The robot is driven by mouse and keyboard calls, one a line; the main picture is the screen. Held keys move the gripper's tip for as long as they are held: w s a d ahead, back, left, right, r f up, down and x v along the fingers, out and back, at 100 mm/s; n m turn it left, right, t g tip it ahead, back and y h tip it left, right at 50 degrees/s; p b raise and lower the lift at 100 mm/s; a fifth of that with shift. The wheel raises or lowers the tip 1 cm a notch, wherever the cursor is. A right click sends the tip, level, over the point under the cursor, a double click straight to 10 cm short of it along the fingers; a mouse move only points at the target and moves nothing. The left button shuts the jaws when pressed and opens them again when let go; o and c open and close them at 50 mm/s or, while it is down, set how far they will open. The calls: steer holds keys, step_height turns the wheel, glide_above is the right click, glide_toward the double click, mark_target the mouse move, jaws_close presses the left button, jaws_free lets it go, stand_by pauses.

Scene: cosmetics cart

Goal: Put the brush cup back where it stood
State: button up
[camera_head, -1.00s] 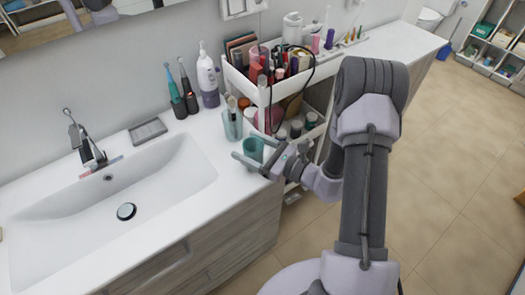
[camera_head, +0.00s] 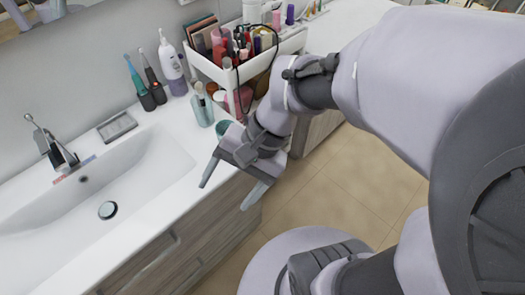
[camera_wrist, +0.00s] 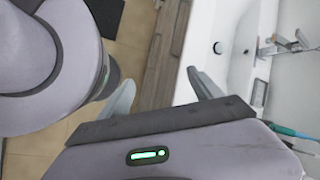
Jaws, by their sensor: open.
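A pale teal cup (camera_head: 203,110) with brushes in it stands upright on the counter, left of the cart in the head view. A smaller teal cup (camera_head: 222,127) stands just in front of it near the counter edge, partly hidden behind my gripper. I see no brushes in the smaller one. My gripper (camera_head: 228,190) is open and empty, its fingers pointing down and out past the counter's front edge, apart from both cups. In the wrist view my open gripper (camera_wrist: 162,92) has nothing between its fingers, and neither cup shows.
A white cart (camera_head: 238,75) full of cosmetics stands right of the cups. Electric toothbrushes (camera_head: 150,90) and a white-purple bottle (camera_head: 172,70) stand at the wall. The sink (camera_head: 150,165) lies left, with a tap (camera_head: 52,150) and a grey soap dish (camera_head: 117,126). Floor is open in front.

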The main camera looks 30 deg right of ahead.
steer(key=d+r+n+t+h+b, duration=0.2)
steer(key=d+r+n+t+h, duration=0.1)
steer(key=r+n+t+h, duration=0.1)
steer(key=shift+s+d+r+t, duration=0.2)
steer(key=shift+d+r+t, duration=0.1)
steer(key=shift+r+t, duration=0.4)
